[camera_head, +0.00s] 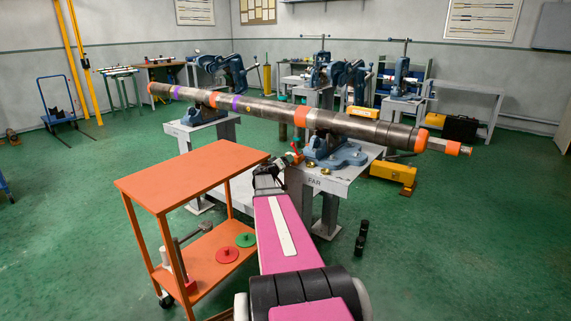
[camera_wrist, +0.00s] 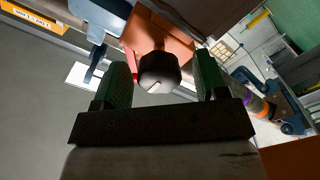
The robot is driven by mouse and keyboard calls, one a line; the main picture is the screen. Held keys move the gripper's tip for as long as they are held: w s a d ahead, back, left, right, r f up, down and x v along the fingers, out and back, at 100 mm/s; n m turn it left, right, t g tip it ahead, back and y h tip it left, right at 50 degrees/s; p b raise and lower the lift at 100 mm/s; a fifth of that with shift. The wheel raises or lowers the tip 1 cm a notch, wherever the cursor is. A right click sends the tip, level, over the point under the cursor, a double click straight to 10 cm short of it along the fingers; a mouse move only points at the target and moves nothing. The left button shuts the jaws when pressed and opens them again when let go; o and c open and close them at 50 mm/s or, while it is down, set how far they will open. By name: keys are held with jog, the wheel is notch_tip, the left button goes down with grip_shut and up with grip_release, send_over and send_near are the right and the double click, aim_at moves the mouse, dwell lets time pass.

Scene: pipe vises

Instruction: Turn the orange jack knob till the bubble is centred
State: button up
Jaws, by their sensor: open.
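A long dark pipe (camera_head: 265,108) with orange and purple bands lies across two blue vises; the right vise (camera_head: 335,152) stands on a bench marked FAR. My gripper (camera_head: 281,163) is beside that bench's left edge, below the pipe. In the wrist view my gripper (camera_wrist: 162,78) is open, its green-padded fingers on either side of a dark round cap (camera_wrist: 159,72) with a pale line. An orange part (camera_wrist: 160,35) is behind the cap. I cannot tell whether the fingers touch the cap. I cannot make out the bubble, nor surely which part is the jack knob.
An orange cart (camera_head: 190,172) stands at the left of my arm, with red and green discs on its lower shelf. The green floor at right is clear.

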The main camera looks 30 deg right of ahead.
jog(key=c, duration=0.9)
jog(key=shift+c, duration=0.2)
jog(key=n, duration=0.6)
jog(key=shift+n, duration=0.4)
jog(key=n, duration=0.6)
jog(key=shift+f, duration=0.15)
jog(key=shift+n, duration=0.3)
jog(key=o, duration=0.9)
